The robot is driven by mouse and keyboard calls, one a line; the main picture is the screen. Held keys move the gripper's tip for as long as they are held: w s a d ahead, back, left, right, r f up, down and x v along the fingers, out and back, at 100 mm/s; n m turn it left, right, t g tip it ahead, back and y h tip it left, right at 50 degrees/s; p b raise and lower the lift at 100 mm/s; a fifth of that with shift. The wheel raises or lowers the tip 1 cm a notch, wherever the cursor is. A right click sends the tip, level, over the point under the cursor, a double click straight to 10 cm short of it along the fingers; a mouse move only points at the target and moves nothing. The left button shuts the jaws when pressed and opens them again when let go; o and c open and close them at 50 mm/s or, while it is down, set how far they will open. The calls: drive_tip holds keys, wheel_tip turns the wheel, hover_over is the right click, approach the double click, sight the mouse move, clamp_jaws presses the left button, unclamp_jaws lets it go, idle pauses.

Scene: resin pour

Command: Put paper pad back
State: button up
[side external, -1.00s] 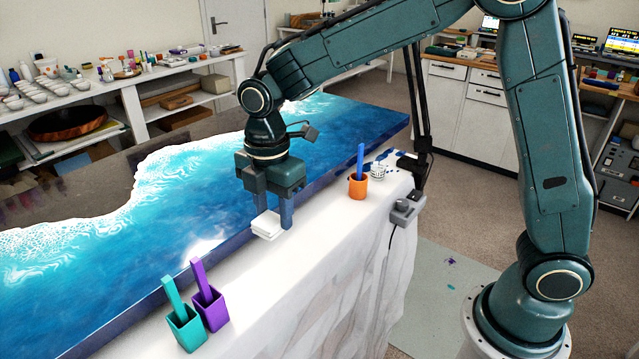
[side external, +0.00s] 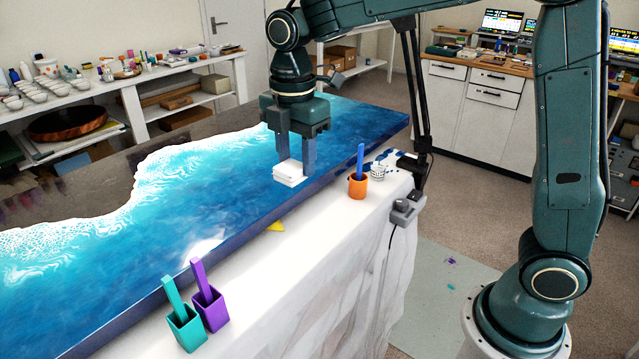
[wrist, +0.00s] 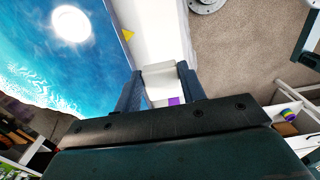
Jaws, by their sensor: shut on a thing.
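The white paper pad (side external: 287,173) is held between the fingers of my gripper (side external: 297,166). It appears raised above the blue resin table near its front edge; the exact gap is hard to judge. In the wrist view the pad (wrist: 158,80) sits between the two fingertips of my gripper (wrist: 160,72).
The resin table (side external: 230,190) stands behind the white-covered bench (side external: 320,235). A teal holder (side external: 186,328) and a purple holder (side external: 211,309) stand at the near left.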

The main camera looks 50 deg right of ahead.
wheel_tip(320, 180, down, 14)
drive_tip(key=shift+r, duration=0.25)
drive_tip(key=shift+f, duration=0.1)
drive_tip(key=shift+f, duration=2)
drive_tip(key=shift+f, duration=0.1)
drive_tip(key=o, duration=1.1)
wheel_tip(320, 180, up, 12)
